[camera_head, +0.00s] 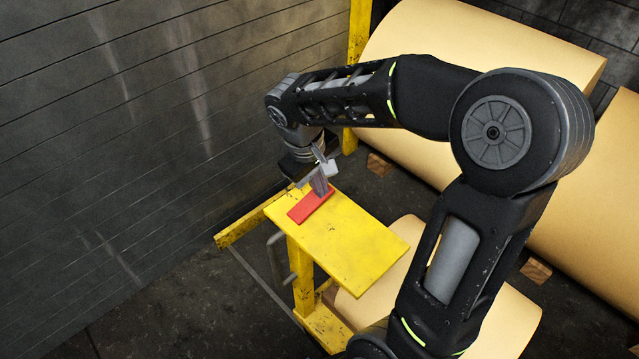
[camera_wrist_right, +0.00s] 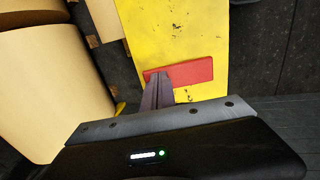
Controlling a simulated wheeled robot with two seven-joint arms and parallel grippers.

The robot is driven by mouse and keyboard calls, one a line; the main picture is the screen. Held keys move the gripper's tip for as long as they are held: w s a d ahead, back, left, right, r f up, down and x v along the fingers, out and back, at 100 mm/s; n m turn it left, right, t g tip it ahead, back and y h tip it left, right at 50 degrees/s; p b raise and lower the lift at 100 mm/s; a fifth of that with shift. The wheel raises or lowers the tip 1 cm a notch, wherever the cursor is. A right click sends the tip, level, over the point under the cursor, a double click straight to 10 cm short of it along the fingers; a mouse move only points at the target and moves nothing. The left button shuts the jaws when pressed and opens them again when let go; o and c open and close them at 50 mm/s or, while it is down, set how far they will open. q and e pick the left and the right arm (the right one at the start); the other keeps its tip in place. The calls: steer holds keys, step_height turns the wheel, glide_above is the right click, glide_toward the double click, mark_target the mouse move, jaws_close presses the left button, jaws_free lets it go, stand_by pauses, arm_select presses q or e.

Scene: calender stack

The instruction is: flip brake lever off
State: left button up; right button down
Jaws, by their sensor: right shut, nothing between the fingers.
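The brake lever (camera_head: 311,206) is a flat red bar lying on the yellow stand top, near its far left end. It also shows in the right wrist view (camera_wrist_right: 195,72). My right gripper (camera_head: 320,186) is above the lever, fingers pointing down, shut and empty. In the right wrist view its fingertips (camera_wrist_right: 157,78) overlap the left end of the red bar. I cannot tell whether they touch it. My left gripper is not in view.
The yellow stand top (camera_head: 355,248) is otherwise bare. Large tan paper rolls (camera_head: 490,50) lie behind and to the right, with wooden chocks (camera_head: 380,164) on the dark floor. A dark grey panelled wall (camera_head: 130,120) fills the left.

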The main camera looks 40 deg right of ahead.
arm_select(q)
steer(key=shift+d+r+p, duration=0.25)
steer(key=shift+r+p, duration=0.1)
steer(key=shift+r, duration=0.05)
arm_select(e)
steer(key=shift+d+f+y, duration=0.2)
steer(key=shift+d+y, duration=0.2)
steer(key=shift+y, duration=0.3)
arm_select(q)
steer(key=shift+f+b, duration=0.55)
steer(key=shift+b, duration=0.05)
arm_select(e)
steer(key=shift+w+d+f, duration=0.1)
steer(key=shift+d+f, duration=0.45)
steer(key=shift+d, duration=0.05)
steer(key=shift+f, duration=0.1)
